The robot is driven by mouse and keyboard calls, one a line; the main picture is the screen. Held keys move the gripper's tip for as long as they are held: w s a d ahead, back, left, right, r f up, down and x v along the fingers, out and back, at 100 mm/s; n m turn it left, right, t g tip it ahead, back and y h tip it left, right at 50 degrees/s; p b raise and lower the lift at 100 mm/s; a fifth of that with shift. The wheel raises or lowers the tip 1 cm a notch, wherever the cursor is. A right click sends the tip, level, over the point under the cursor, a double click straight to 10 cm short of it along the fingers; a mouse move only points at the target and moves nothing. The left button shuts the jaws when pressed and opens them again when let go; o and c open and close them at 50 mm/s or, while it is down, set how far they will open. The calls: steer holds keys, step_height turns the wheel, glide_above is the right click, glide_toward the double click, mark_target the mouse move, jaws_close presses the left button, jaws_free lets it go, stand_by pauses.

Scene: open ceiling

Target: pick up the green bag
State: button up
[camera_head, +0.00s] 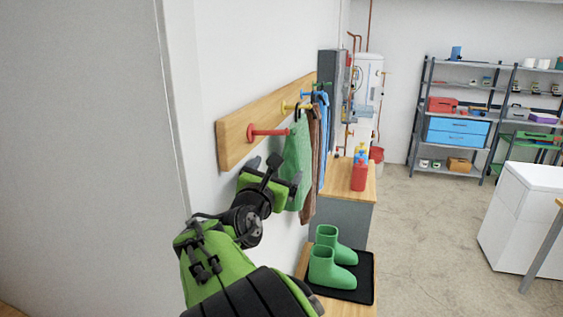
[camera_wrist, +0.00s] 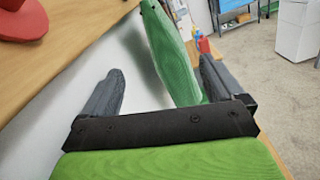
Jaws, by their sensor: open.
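The green bag (camera_head: 298,160) hangs from the wooden wall rack (camera_head: 232,142), near its red and yellow pegs. In the wrist view the green bag (camera_wrist: 172,55) hangs ahead, its lower part between my two fingers, nearer the right one. My gripper (camera_head: 276,168) is open, at the near side of the bag and below the red peg (camera_head: 268,132). In the wrist view my gripper (camera_wrist: 160,85) has its fingers apart. I cannot tell whether a finger touches the bag. Part of the bag's lower edge is hidden behind my gripper.
A brown item (camera_head: 313,150) and a blue item (camera_head: 323,110) hang just behind the bag. Green boots (camera_head: 330,268) stand on a black tray (camera_head: 365,285) below. A red bottle (camera_head: 359,175) stands on a cabinet (camera_head: 345,212). The wall is close on the left; open floor (camera_head: 425,240) lies right.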

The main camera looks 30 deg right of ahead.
mark_target(295, 148)
steer(key=x, duration=0.5)
steer(key=p+x, duration=0.1)
steer(key=x, duration=0.8)
steer(key=shift+d+r+p, duration=0.1)
steer(key=shift+d+p, duration=0.2)
steer(key=shift+d, duration=0.2)
steer(key=shift+w+d, duration=0.2)
steer(key=shift+s+a, duration=0.1)
steer(key=shift+s, duration=0.05)
steer(key=shift+c, duration=1.1)
steer(key=c, duration=1.5)
